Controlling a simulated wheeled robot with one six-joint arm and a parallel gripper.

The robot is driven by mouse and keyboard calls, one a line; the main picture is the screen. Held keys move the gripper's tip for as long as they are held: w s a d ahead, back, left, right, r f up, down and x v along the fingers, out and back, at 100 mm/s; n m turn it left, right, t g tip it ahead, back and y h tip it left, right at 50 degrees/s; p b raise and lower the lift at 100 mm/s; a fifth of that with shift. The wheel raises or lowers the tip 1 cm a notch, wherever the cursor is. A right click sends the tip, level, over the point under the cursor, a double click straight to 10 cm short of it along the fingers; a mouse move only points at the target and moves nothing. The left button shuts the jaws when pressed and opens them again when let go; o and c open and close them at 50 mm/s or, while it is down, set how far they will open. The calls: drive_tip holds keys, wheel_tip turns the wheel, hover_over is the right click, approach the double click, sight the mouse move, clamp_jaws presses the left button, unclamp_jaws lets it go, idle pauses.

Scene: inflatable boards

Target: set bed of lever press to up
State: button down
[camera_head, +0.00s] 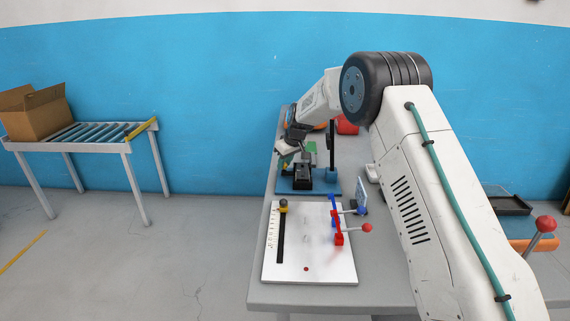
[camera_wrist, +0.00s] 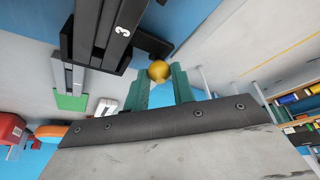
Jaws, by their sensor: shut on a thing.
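The lever press has a blue base (camera_head: 325,187), a dark block (camera_head: 303,174) and a black upright post (camera_head: 332,145), and stands on the grey table. In the wrist view its black body (camera_wrist: 105,38) bears a white 3. A short dark arm reaches from it toward a yellow ball knob (camera_wrist: 159,71). My gripper (camera_head: 285,161) is at the left side of the press. Its green fingers (camera_wrist: 163,78) are shut on the yellow knob, one finger on each side. I cannot tell the bed's height; my arm and gripper hide part of the press.
A white board (camera_head: 303,255) with a black slider track and red and blue parts lies on the table in front of the press. A red object (camera_head: 346,126) stands behind. A roller conveyor (camera_head: 85,134) with a cardboard box (camera_head: 34,112) is at the left, across clear floor.

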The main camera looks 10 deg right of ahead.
drive_tip(key=c, duration=1.2)
unclamp_jaws()
drive_tip(key=shift+r, duration=0.5)
drive_tip(key=shift+f, duration=0.1)
drive_tip(key=v, duration=0.8)
drive_tip(key=shift+f, duration=0.1)
drive_tip(key=shift+m+g, duration=0.9)
drive_tip(key=s+f, duration=0.1)
drive_tip(key=s, duration=0.1)
drive_tip(key=s+f, duration=0.2)
drive_tip(key=s, duration=0.1)
drive_tip(key=shift+s+d+f, duration=0.2)
drive_tip(key=shift+s+f, duration=0.05)
drive_tip(key=shift+s, duration=0.1)
drive_tip(key=s+d+r+m, duration=0.1)
drive_tip(key=s+r, duration=0.3)
drive_tip(key=s, duration=1.3)
drive_tip(key=s+d+r+m+h, duration=0.1)
drive_tip(key=s+r, duration=0.4)
drive_tip(key=s, duration=1.3)
drive_tip(key=s+d+r+m+h, duration=0.1)
drive_tip(key=s+r, duration=0.4)
drive_tip(key=s, duration=1.3)
drive_tip(key=shift+s+d+m+g, duration=0.2)
drive_tip(key=shift+d+m+g, duration=0.1)
drive_tip(key=shift+d+m, duration=0.45)
